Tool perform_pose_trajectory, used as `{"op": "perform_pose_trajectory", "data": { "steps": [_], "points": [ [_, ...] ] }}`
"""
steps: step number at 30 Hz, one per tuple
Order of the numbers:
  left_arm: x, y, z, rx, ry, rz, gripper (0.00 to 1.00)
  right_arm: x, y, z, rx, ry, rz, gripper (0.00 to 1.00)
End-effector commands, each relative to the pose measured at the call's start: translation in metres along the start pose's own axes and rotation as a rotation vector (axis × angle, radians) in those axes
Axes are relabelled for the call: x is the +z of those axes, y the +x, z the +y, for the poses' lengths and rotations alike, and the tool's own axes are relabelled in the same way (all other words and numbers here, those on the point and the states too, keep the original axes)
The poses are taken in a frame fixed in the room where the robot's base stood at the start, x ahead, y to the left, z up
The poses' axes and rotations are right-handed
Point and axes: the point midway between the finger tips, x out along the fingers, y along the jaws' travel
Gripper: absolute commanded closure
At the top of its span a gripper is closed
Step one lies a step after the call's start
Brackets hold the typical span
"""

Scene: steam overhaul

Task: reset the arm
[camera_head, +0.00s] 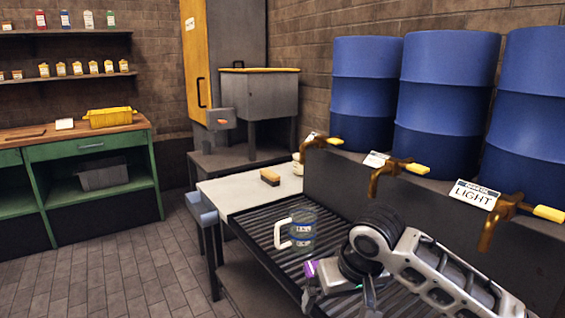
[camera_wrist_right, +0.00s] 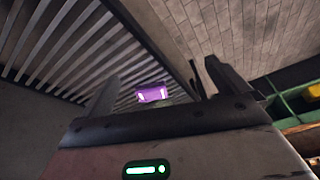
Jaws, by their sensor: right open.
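My right arm (camera_head: 435,270) comes in from the lower right, over the slatted drain grate (camera_head: 262,232) in front of the drums. My right gripper (camera_head: 338,303) is low in the head view, open and empty. It also shows in the right wrist view (camera_wrist_right: 158,85), with its two fingers apart and nothing held between them. The slats and the tiled floor show beyond the fingers. A clear jug (camera_head: 305,222) with a white handle and a blue label stands upright on the grate, a little beyond the gripper and apart from it. My left gripper is not in view.
Several blue drums (camera_head: 366,90) stand on a ledge behind the grate. Brass taps (camera_head: 390,178) with yellow handles stick out above it; one sign (camera_head: 475,194) reads LIGHT. A brown block (camera_head: 270,177) lies on the pale tabletop (camera_head: 235,190). The tiled floor (camera_head: 130,260) at left is clear.

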Motion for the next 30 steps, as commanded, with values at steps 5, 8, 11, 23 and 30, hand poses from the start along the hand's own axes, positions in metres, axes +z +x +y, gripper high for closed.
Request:
{"op": "perform_pose_trajectory", "data": {
  "steps": [5, 8, 11, 23, 30],
  "points": [
    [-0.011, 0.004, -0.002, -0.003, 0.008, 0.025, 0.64, 0.015, 0.026, -0.022, -0.098, -0.024, 0.045, 0.0],
    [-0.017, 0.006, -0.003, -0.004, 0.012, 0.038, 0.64, 0.025, 0.04, -0.035, -0.153, -0.035, 0.079, 0.0],
    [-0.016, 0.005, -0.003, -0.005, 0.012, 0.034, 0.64, 0.037, 0.054, -0.048, -0.212, -0.039, 0.122, 0.0],
    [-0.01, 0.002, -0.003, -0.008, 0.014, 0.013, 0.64, 0.131, 0.099, -0.066, -0.335, 0.051, 0.466, 0.0],
    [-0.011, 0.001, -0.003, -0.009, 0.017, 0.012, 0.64, 0.207, 0.095, -0.025, -0.153, 0.064, 0.619, 0.0]
  ]
}}
